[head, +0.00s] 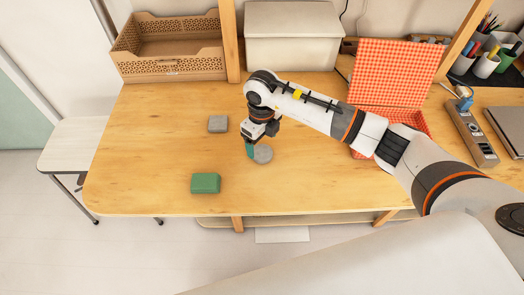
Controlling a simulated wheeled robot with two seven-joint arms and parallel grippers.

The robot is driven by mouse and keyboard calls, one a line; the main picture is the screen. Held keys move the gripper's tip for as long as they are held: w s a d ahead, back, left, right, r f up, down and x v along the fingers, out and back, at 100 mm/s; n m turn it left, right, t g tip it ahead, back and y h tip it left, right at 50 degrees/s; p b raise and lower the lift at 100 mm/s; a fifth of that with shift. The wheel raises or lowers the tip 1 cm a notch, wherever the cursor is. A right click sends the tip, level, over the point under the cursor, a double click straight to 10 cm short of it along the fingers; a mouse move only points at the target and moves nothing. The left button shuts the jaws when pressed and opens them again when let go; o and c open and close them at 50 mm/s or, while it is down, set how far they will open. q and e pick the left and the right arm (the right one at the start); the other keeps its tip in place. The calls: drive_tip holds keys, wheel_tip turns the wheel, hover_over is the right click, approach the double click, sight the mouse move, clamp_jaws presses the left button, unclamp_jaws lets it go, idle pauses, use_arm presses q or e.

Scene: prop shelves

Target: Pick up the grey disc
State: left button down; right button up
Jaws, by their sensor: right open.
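The grey disc (263,154) lies flat on the wooden table. My right gripper (250,150) points down right beside the disc, at its left edge, and covers part of it. Its jaws are open. I cannot tell whether a finger touches the disc. My left gripper is not in view.
A grey block (218,124) and a green block (205,183) stand on the table to the left of my gripper. A white box (292,36), a tan crate (168,48) and an open red checked box (392,75) stand behind. The table's left part (130,150) is clear.

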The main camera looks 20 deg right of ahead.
sight(262, 152)
wheel_tip(262, 152, down, 4)
drive_tip(key=shift+s+r+p, duration=0.15)
drive_tip(key=shift+p, duration=0.35)
drive_tip(key=shift+f, duration=0.35)
drive_tip(key=shift+c, duration=0.4)
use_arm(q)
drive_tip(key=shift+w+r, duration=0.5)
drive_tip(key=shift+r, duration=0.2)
use_arm(e)
drive_tip(key=c, duration=1)
